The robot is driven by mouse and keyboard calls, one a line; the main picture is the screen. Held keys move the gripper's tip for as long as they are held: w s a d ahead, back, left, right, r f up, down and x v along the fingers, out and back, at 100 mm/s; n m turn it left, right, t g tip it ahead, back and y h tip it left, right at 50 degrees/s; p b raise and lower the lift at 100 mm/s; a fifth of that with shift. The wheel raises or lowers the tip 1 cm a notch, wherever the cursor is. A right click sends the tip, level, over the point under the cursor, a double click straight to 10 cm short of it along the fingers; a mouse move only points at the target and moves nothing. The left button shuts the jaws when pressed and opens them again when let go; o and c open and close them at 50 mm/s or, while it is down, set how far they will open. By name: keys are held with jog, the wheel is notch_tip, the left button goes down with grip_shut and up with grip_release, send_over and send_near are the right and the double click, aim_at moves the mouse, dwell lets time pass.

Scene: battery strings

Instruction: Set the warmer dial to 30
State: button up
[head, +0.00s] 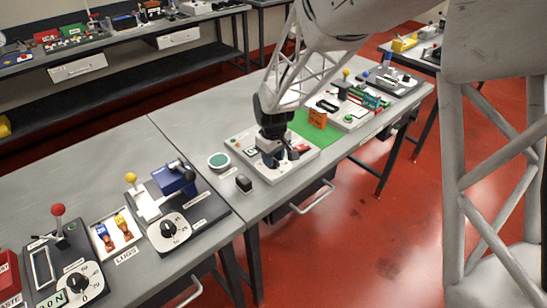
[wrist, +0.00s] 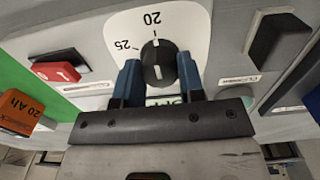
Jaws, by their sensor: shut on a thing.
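In the wrist view, the black dial knob (wrist: 158,64) sits on a white scale plate (wrist: 187,22) marked 20 and 25. Its white line points up, close to the 20; 25 lies to the left. No 30 is visible on the part of the scale in view. My gripper (wrist: 160,82) has its two blue fingers on either side of the knob, shut on it. In the head view, my gripper (head: 270,155) is down over a grey panel unit (head: 285,172), and hides the dial there. A small display partly shows below the knob.
In the wrist view, a red switch (wrist: 55,72) and an orange block (wrist: 18,113) marked 20 Ah are left; a black block (wrist: 278,40) is right. In the head view, other dial units (head: 168,229) stand left, and a green mat (head: 315,130) lies behind the panel.

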jog(key=shift+n, duration=2.8)
jog(key=n, duration=0.5)
jog(key=shift+n, duration=0.8)
jog(key=n, duration=0.4)
jog(key=shift+n, duration=0.4)
